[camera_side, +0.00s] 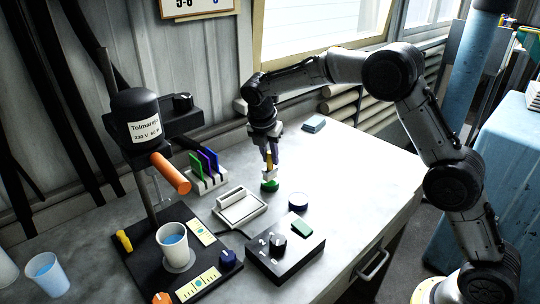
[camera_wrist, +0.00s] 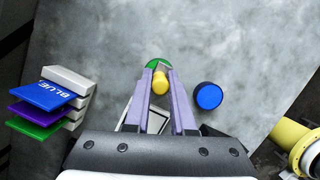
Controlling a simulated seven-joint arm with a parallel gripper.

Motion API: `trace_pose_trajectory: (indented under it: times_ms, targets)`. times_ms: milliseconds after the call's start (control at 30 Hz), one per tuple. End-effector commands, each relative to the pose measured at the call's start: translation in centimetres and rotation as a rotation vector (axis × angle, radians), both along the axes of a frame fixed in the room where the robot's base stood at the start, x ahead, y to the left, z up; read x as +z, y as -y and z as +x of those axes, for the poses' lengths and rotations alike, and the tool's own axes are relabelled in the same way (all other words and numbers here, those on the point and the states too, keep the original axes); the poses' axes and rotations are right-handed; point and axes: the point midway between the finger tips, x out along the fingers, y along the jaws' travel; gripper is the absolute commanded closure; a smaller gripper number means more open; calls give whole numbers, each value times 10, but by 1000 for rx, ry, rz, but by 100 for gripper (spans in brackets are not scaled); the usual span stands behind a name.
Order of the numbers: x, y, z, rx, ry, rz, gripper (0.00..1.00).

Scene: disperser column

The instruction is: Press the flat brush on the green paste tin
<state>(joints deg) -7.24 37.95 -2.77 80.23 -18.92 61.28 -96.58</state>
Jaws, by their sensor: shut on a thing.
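My gripper (camera_side: 271,158) points down over the middle of the bench, shut on the yellow handle of the flat brush (camera_side: 269,168). In the wrist view the brush (camera_wrist: 160,83) shows as a yellow end between the two purple fingers (camera_wrist: 160,82). The green paste tin (camera_side: 270,186) is directly under the brush; its green edge also shows beyond the handle in the wrist view (camera_wrist: 155,63). The brush's lower end is at the tin's top, but I cannot tell whether they touch. The brush partly hides the tin.
A blue tin (camera_side: 298,200) stands close by, right of the green one. A white balance-like device (camera_side: 240,207), a rack of coloured cards (camera_side: 207,181) and a black control box (camera_side: 285,252) surround it. The disperser column (camera_side: 137,118) with a cup (camera_side: 172,240) stands left. The bench's right is clear.

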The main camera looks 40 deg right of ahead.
Motion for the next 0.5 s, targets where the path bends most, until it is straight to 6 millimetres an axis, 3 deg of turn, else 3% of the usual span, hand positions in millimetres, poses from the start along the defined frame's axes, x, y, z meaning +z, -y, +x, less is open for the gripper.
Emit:
trace_pose_trajectory:
  times_ms: [500]
  targets:
    - [-6,0,0,0,-1,0,100]
